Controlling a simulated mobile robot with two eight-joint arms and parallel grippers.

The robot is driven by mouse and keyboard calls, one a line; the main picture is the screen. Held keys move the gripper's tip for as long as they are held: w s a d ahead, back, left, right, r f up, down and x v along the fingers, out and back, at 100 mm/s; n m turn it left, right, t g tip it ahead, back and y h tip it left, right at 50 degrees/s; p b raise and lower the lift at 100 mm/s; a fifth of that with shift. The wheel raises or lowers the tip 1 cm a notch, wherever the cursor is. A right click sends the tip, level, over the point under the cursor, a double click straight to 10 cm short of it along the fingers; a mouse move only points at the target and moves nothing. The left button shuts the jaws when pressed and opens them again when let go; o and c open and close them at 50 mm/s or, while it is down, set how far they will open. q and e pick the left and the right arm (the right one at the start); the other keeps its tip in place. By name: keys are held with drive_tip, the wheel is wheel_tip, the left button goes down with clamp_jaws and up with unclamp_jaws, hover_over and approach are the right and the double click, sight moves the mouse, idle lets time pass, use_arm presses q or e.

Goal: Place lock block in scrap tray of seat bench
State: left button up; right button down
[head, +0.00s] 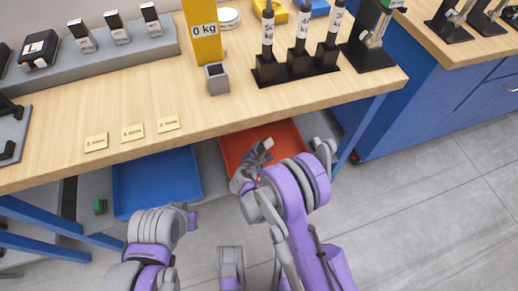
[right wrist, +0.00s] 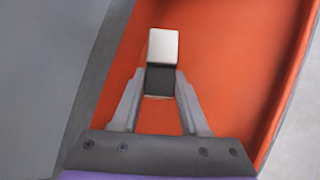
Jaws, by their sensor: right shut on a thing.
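The lock block, a small block with a pale face and a dark face, is in my right gripper (right wrist: 160,88). The right wrist view shows the block (right wrist: 163,48) between the two fingertips, over the orange-red tray (right wrist: 225,60). In the head view the block (head: 267,143) appears small and pale above the orange-red tray (head: 235,150) under the bench's front edge. Whether the block touches the tray floor I cannot tell. My left arm shows at lower left, but its fingers do not show.
A blue cabinet (head: 425,95) is at right.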

drive_tip(key=shift+f+b, duration=0.3)
drive_tip(key=shift+f, duration=0.05)
drive_tip(key=shift+c, duration=2.1)
unclamp_jaws()
drive_tip(key=shift+r, duration=0.15)
drive_tip(key=shift+r+p, duration=0.3)
drive_tip(key=shift+p, duration=0.15)
drive_tip(key=shift+r+p, duration=0.45)
drive_tip(key=shift+r, duration=0.1)
drive_tip(key=p+v, duration=0.1)
drive_tip(key=v, duration=1)
drive_tip(key=shift+s, duration=0.4)
